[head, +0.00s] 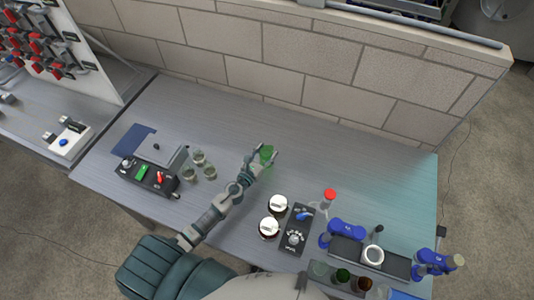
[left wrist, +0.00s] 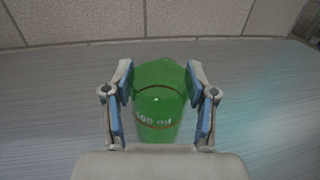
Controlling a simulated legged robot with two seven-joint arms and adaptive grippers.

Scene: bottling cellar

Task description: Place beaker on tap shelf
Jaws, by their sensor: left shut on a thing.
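A green beaker (head: 266,154) is in the jaws of my left gripper (head: 262,158), above the middle of the grey table near the back wall. In the left wrist view the green beaker (left wrist: 158,98) sits between the two blue-padded fingers of the left gripper (left wrist: 160,100), which are shut on it. White volume markings show on its side. It cannot be told whether its base touches the table. I cannot make out a tap shelf for certain. My right gripper does not show.
Two white-topped jars (head: 278,204), a black knob panel (head: 297,228), a red-capped bottle (head: 329,195) and blue clamps (head: 347,231) stand at the right front. The table's back middle is clear up to the block wall (head: 262,77).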

